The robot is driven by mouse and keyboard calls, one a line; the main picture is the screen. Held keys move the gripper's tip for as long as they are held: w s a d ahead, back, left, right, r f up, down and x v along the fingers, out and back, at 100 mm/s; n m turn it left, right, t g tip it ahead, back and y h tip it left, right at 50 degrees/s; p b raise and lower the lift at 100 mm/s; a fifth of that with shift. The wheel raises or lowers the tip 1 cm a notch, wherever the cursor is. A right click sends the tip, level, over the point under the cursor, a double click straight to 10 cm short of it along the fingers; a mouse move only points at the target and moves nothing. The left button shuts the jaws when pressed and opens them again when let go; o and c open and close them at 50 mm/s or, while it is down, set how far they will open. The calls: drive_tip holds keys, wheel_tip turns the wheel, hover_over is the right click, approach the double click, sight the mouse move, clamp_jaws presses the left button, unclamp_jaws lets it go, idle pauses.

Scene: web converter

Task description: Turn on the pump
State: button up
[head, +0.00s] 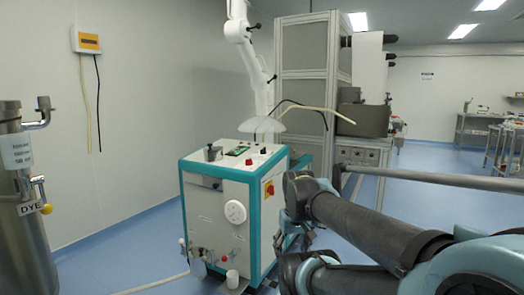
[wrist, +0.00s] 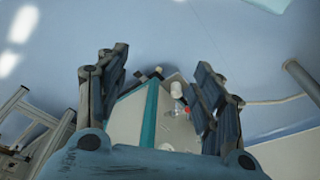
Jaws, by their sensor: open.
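A white cabinet with teal edges, which looks like the pump unit (head: 215,205), stands on the floor near the centre of the head view. A red-and-yellow switch (head: 268,188) is on its right side face. Its top panel holds a small green display (head: 238,150) and red knobs (head: 249,162). A round gauge (head: 235,212) is on the front. My gripper (wrist: 160,72) is open and empty in the wrist view, with part of the cabinet (wrist: 127,120) showing between and below its fingers. In the head view, my arm partly hides the gripper to the right of the cabinet.
A steel tank (head: 25,215) marked DYE stands at the left. A grey horizontal bar (head: 440,180) runs behind my arm. Tall grey machinery (head: 305,85) stands behind the cabinet.

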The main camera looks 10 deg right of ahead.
drive_tip(key=w+r+n, duration=0.2)
drive_tip(key=w+r, duration=1.5)
drive_tip(key=r, duration=0.3)
drive_tip(key=w+r+n, duration=0.2)
drive_tip(key=w+r, duration=0.4)
drive_tip(key=w, duration=0.7)
drive_tip(key=w+r+n, duration=0.2)
drive_tip(key=w+r, duration=0.4)
drive_tip(key=w, duration=0.6)
drive_tip(key=w+r+n, duration=0.1)
drive_tip(key=w+r, duration=0.6)
drive_tip(key=w, duration=0.6)
drive_tip(key=n+h, duration=0.1)
drive_tip(key=n, duration=0.2)
hover_over(263, 150)
drive_tip(key=a, duration=0.2)
drive_tip(key=s+x, duration=0.1)
drive_tip(key=x, duration=0.4)
drive_tip(key=shift+g, duration=0.4)
drive_tip(key=f, duration=0.5)
drive_tip(key=w+d+f, duration=0.1)
drive_tip(key=f, duration=1)
drive_tip(key=shift+w+d+f, duration=0.3)
drive_tip(key=c, duration=1.1)
